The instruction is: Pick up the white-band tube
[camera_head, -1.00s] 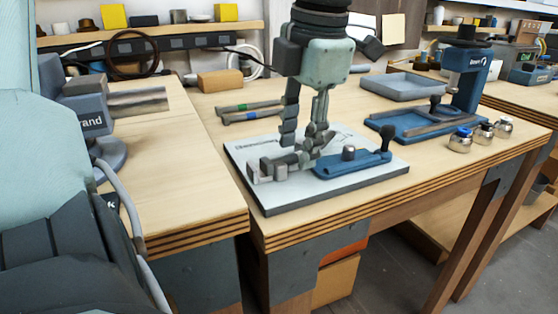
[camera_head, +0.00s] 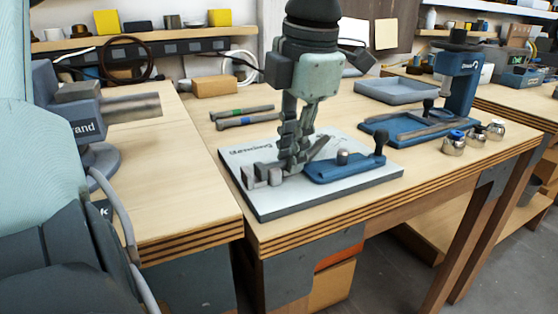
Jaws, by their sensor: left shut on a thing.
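My left gripper (camera_head: 293,163) reaches down over the pale fixture board (camera_head: 285,204) on the middle bench. It is shut on a grey tube (camera_head: 319,146), which slants up to the right from the fingers. The fingers hide part of the tube, and I cannot make out its band. Grey holder blocks (camera_head: 262,178) stand on the board left of the fingers. A blue clamp with a dark knob (camera_head: 345,170) sits on the board to the right. My right gripper is not in view.
A green-band tube (camera_head: 242,111) and a blue-band tube (camera_head: 248,122) lie behind the board. A grey tray (camera_head: 397,90), a blue press (camera_head: 460,75) and several small jars (camera_head: 454,143) stand to the right. A vise (camera_head: 85,120) is on the left bench.

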